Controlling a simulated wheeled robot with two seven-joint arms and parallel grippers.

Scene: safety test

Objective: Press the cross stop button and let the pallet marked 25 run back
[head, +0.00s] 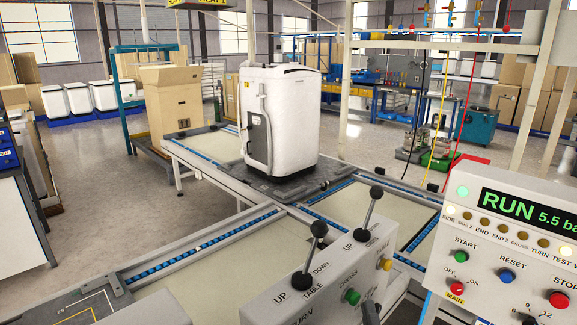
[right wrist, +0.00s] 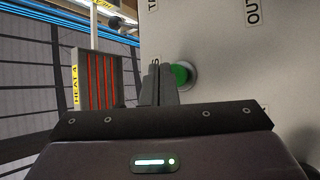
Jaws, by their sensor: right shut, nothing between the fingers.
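A white appliance (head: 282,115) stands upright on a dark pallet (head: 262,183) on the conveyor; no number 25 is readable on it. The grey lever box (head: 262,306) in front has two black-knobbed levers, a green button (head: 351,296) and a yellow button (head: 385,264); I cannot read which is cross stop. My left gripper is not in view.
The right-hand control panel (head: 480,250) reads RUN 5.5 and has START, RESET, STOP and MAIN controls. A conveyor frame with blue rollers (head: 190,250) runs behind the lever box. A cardboard box (head: 172,98) stands at the back left. Hoses hang at the right.

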